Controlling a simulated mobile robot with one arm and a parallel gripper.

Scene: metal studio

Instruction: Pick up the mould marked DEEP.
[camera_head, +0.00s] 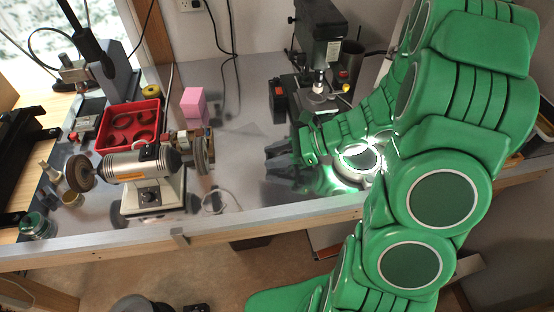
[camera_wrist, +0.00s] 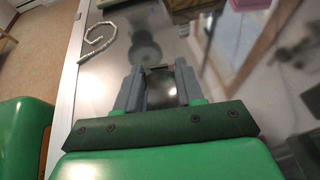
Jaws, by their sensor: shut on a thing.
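My gripper (camera_head: 272,161) is low over the metal bench top, right of the bench grinder. In the wrist view, its two grey fingers (camera_wrist: 160,80) are shut on a dark, shiny piece (camera_wrist: 160,95) between them. Its outline is mostly hidden by the fingers, and I see no marking on it. I cannot tell whether it is a mould, or whether it touches the bench. No label reading DEEP is legible in either view. A red tray (camera_head: 102,133) with several round dark-red hollows stands at the left of the bench.
A bench grinder (camera_head: 146,165) stands near the front edge. A pink block (camera_head: 193,102) lies behind it. A drill press (camera_head: 321,50) and a dark cup (camera_head: 351,56) stand at the back right. A pale curled cord (camera_wrist: 97,42) lies on the bench. Bare metal shows around my gripper.

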